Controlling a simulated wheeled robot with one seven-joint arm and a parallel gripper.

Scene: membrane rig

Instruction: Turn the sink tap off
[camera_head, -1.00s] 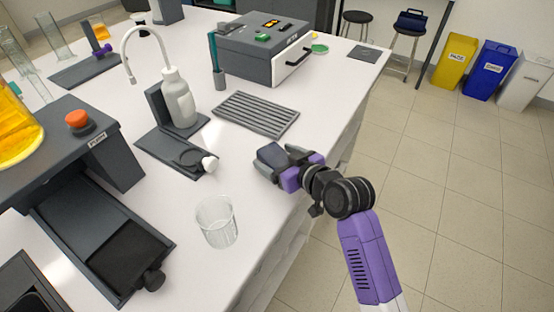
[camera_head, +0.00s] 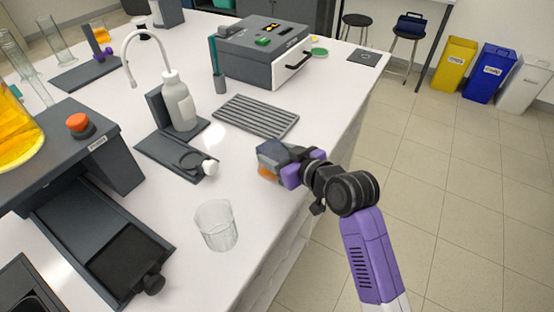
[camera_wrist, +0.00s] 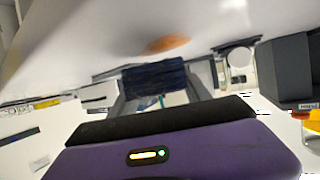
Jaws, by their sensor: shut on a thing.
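My gripper (camera_head: 275,160) is over the near right edge of the white bench, in the middle of the head view. It is shut on a dark blue-grey piece (camera_head: 272,150) with an orange patch low on its side. I cannot tell what this piece is. In the wrist view a dark blue block (camera_wrist: 155,78) shows beyond the purple gripper body, with a blurred orange oval above it. A white curved spout (camera_head: 138,38) arches at the upper left, apart from my gripper; whether it is the tap or part of the white bottle (camera_head: 179,103) is unclear. No tap handle is clearly seen.
A glass beaker (camera_head: 216,226) stands left of and nearer than my gripper. Clear floor is at right, with bins (camera_head: 489,72) behind.

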